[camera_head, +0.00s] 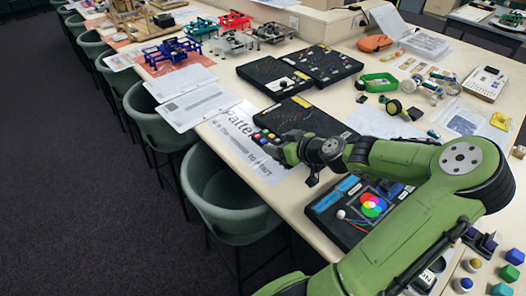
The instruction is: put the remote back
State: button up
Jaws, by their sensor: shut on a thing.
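My gripper (279,149) is over the near-left part of the long table, above a printed sheet. It is shut on a small dark thing with coloured buttons, which looks like the remote (265,137). The remote shows just beyond the fingertips, beside the front edge of a black board. Part of it is hidden by the gripper, and I cannot tell whether it touches the sheet.
The printed sheet (240,139) lies by the table's left edge. Black boards (274,78) lie beyond the gripper. A panel with a colour wheel (325,205) is nearer me. Green chairs (222,205) line the left side.

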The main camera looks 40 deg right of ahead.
aim_at(279, 172)
jog(key=shift+s+r, duration=0.1)
jog(key=shift+s, duration=0.1)
jog(key=shift+s+a, duration=0.25)
jog(key=shift+s, duration=0.05)
jog(key=shift+a+f+b, duration=0.1)
jog(key=shift+f+b, duration=0.3)
jog(key=shift+b, duration=0.1)
notch_tip(279, 172, down, 6)
jog(key=b, duration=0.4)
jog(key=shift+w+r, duration=0.1)
jog(key=shift+r, duration=0.15)
jog(key=shift+f+b, duration=0.5)
jog(key=shift+b, duration=0.05)
jog(key=shift+f, duration=0.3)
